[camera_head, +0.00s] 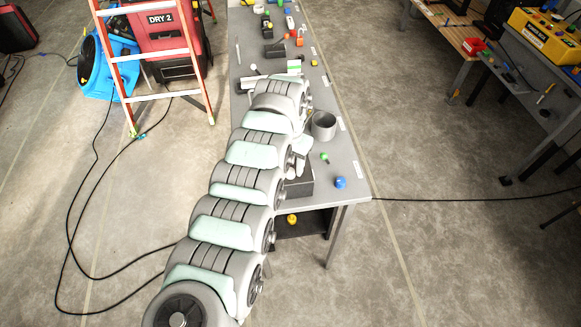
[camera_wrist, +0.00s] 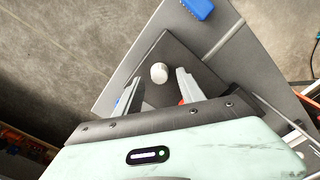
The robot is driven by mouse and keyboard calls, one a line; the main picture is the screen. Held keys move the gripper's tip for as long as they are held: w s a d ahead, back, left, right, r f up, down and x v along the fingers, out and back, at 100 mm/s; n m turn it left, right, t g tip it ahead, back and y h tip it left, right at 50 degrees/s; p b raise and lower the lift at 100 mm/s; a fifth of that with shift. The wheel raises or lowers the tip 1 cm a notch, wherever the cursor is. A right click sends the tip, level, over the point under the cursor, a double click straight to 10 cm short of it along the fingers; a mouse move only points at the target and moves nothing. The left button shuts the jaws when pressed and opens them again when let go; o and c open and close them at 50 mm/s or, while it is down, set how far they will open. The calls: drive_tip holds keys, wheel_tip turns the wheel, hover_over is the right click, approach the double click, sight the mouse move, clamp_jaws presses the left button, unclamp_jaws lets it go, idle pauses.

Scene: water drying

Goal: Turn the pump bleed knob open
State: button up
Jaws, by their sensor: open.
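A small round white knob (camera_wrist: 159,73), the likely bleed knob, sits on a dark flat-topped block (camera_wrist: 178,55) in the wrist view. I cannot read any label on it. My gripper (camera_wrist: 160,76) is open, with one finger on each side of the knob in the picture. No contact shows, and I cannot tell how far the fingertips are above the block. In the head view, a dark block (camera_head: 300,187) stands at the near end of the bench beside my arm, which hides most of it. The knob does not show clearly there.
The grey bench (camera_head: 348,170) carries a grey cup (camera_head: 324,126), a small green item (camera_head: 324,157) and a blue item (camera_head: 340,182) near its right edge. More tools crowd its far end. A ladder (camera_head: 150,55) stands left.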

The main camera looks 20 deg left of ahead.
drive_tip(key=shift+f, duration=1)
clamp_jaws()
